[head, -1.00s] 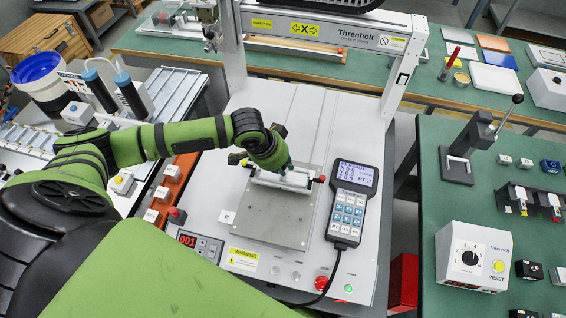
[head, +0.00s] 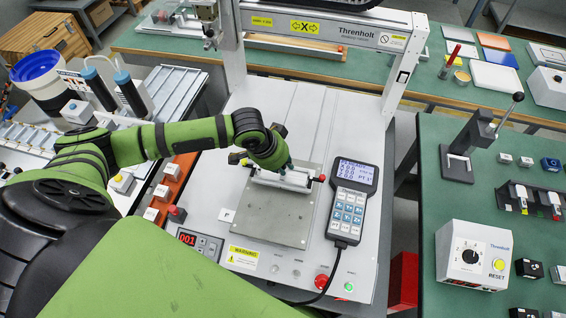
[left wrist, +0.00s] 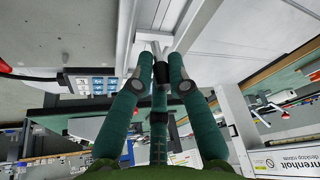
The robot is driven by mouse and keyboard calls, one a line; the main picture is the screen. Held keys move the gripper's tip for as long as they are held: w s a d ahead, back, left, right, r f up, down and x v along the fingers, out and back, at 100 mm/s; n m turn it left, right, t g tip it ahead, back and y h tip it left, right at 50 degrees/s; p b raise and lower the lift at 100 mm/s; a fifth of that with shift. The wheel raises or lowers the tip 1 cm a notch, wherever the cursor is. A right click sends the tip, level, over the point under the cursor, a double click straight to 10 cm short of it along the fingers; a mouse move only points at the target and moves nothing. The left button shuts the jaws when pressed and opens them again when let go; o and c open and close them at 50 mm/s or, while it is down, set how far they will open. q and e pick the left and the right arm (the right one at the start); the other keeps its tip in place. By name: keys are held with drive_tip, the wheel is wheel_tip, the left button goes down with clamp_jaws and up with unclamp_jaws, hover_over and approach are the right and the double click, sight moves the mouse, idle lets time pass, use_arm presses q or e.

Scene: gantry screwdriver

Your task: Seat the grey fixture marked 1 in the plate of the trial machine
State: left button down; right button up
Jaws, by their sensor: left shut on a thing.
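The trial machine's grey plate (head: 272,218) lies flat on the white machine bed, below the gantry. A pale grey bar-like piece, apparently the grey fixture (head: 296,183), lies across the plate's rear part, with a red knob near its right end. My left gripper (head: 287,168) reaches down onto this piece from behind and is shut on it. In the left wrist view the fingers (left wrist: 160,52) close together at a pale bar. The fingers and arm hide part of the piece. Its number 1 and whether it sits fully down cannot be made out. My right gripper is not in view.
A hand-held control pendant (head: 350,203) lies close to the right of the plate. The gantry frame (head: 330,30) stands behind. A red button (head: 321,281) is at the bed's front. A green bench (head: 450,215) at right holds a lever press and a control box.

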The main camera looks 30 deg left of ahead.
use_arm(q)
drive_tip(key=shift+w+f, duration=0.1)
drive_tip(key=shift+f, duration=0.45)
idle(0.4)
drive_tip(key=c, duration=1.1)
unclamp_jaws()
drive_tip(key=shift+f, duration=0.15)
drive_tip(key=v, duration=1.2)
drive_tip(key=shift+s, duration=0.2)
